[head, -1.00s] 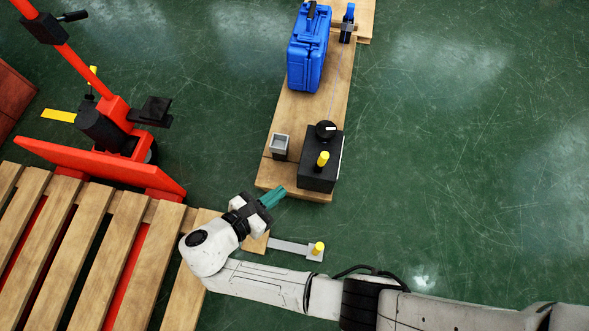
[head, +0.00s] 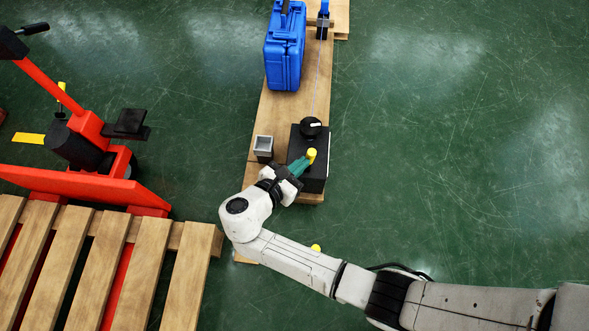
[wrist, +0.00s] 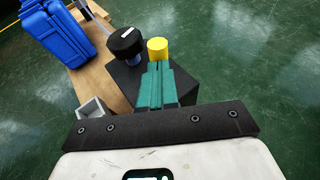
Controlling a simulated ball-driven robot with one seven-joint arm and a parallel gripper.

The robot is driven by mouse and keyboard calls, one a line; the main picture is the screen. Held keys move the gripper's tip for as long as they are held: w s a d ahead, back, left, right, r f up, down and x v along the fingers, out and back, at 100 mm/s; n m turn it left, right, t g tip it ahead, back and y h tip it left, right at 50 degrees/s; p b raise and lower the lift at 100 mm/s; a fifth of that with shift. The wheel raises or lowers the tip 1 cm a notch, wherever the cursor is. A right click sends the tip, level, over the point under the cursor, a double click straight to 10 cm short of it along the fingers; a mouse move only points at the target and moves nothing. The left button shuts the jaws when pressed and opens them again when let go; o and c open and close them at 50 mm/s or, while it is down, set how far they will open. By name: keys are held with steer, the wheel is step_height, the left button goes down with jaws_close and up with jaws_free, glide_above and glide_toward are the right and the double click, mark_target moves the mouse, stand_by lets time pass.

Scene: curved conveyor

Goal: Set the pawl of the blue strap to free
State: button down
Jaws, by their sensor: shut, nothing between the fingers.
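A black box (head: 314,177) stands on the near end of a wooden board. It has a round black knob (head: 311,126) with a pale mark and a yellow-topped lever (head: 311,155). A thin bluish line (head: 317,88) runs from the box to a small blue-and-black fitting (head: 323,20) at the board's far end. No part is clearly labelled as the pawl. My gripper (head: 303,163) has green fingers, shut and empty, beside the yellow top. In the wrist view the fingertips (wrist: 158,66) are just below the yellow top (wrist: 157,48); whether they touch is unclear.
A blue case (head: 285,55) stands on the wooden board (head: 278,112), with a grey open-topped box (head: 264,146) left of the black box. A slatted pallet (head: 100,265) and a red pallet jack (head: 85,185) are at left. The green floor at right is clear.

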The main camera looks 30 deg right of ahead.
steer(key=shift+r+p, duration=0.1)
steer(key=shift+p, duration=0.2)
steer(key=d+y+p, duration=0.1)
steer(key=p, duration=0.2)
steer(key=shift+s+r+m, duration=0.35)
steer(key=shift+s+m, duration=0.05)
steer(key=y+p, duration=0.1)
steer(key=p, duration=0.1)
steer(key=s+d+f+m+t+y+p, duration=0.1)
steer(key=p, duration=0.1)
steer(key=shift+d+m, duration=0.3)
steer(key=shift+a, duration=0.15)
